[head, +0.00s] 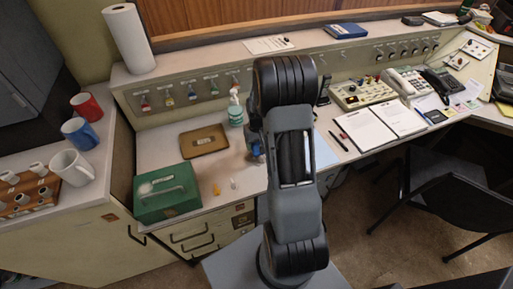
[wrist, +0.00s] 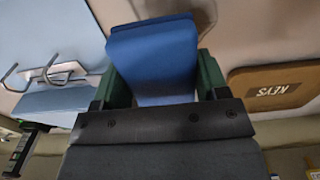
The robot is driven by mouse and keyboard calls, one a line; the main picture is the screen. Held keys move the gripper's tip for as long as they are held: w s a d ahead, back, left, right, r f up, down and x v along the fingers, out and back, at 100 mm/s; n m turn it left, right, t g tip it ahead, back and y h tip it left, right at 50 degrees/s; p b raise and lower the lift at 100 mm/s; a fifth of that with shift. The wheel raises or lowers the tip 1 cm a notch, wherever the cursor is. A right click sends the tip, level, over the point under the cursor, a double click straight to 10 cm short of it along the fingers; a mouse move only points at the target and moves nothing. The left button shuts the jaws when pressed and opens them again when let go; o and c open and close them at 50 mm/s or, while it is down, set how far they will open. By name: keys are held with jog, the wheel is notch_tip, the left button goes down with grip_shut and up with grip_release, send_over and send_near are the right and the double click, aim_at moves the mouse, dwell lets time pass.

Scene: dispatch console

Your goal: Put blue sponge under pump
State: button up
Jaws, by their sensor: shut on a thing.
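My gripper (wrist: 163,75) is shut on a blue sponge (wrist: 152,62), which sits between its two green fingers in the wrist view. In the head view a little of the blue sponge (head: 254,151) shows at the left edge of my arm, above the desk; my arm hides most of the gripper. The pump (head: 235,109) is a teal-and-white bottle with a white top, standing upright at the back of the desk, behind and left of the sponge and apart from it. I do not see the pump in the wrist view.
A brown tray (head: 204,128) lies left of the pump; the wrist view shows it as a board marked KEYS (wrist: 268,87). A green box (head: 166,192) stands front left. Small yellow and clear items (head: 217,189) lie nearby. Switches line the back panel (head: 180,101). Some desk is bare around the tray.

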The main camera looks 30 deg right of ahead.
aim_at(257, 146)
jog(key=f, duration=0.3)
jog(key=shift+w+f, duration=0.1)
jog(key=shift+w, duration=0.25)
jog(key=shift+f, duration=0.35)
jog(key=shift+f, duration=0.2)
jog(key=o, duration=1)
jog(key=shift+c, duration=0.2)
jog(key=shift+r, duration=0.15)
